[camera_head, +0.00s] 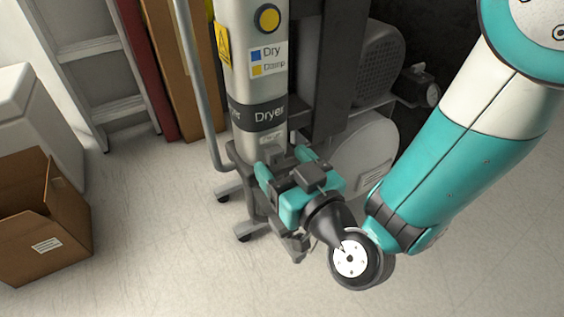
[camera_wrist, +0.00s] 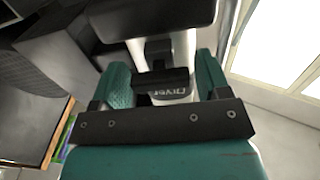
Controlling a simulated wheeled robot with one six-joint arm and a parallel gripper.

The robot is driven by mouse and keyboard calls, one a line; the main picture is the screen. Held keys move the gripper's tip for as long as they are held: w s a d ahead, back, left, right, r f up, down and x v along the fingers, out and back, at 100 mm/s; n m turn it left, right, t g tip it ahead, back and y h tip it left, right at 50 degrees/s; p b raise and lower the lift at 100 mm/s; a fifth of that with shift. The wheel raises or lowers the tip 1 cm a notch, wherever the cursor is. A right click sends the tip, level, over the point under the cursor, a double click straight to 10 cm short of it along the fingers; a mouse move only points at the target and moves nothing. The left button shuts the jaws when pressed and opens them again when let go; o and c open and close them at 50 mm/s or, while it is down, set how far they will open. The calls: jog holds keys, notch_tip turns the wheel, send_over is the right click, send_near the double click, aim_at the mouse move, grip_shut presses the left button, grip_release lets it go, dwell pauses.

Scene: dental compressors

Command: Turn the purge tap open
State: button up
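The dryer column (camera_head: 245,85) is a pale upright cylinder with a black "Dryer" band, a yellow round button and a Dry/Damp label. Its band (camera_wrist: 165,85) also shows in the wrist view, between my fingers. My gripper (camera_head: 284,166) is at the foot of the column, in front of its lower end.
A grey compressor motor (camera_head: 377,62) and a round pale tank (camera_head: 365,150) stand right of the column. A grey tube frame (camera_head: 200,90) with casters is at its left. A cardboard box (camera_head: 45,225) lies at far left, near a ladder (camera_head: 95,60). Floor between is clear.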

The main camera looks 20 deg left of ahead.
jog(key=c, duration=0.6)
jog(key=shift+r+p, duration=0.1)
jog(key=shift+p, duration=0.35)
jog(key=n+p, duration=0.2)
jog(key=shift+r+p, duration=0.2)
jog(key=shift+p, duration=0.2)
jog(key=n+p, duration=0.4)
jog(key=p, duration=0.2)
jog(key=shift+s+r+p, duration=0.1)
jog(key=shift+p, duration=0.3)
jog(key=n+p, duration=0.6)
jog(key=p, duration=0.1)
jog(key=shift+f+n, duration=0.2)
jog(key=shift+n, duration=0.2)
jog(key=n+p, duration=0.3)
jog(key=n, duration=0.2)
jog(key=shift+f+p, duration=0.2)
jog(key=shift+p, duration=0.2)
jog(key=shift+f, duration=0.1)
jog(key=o, duration=0.9)
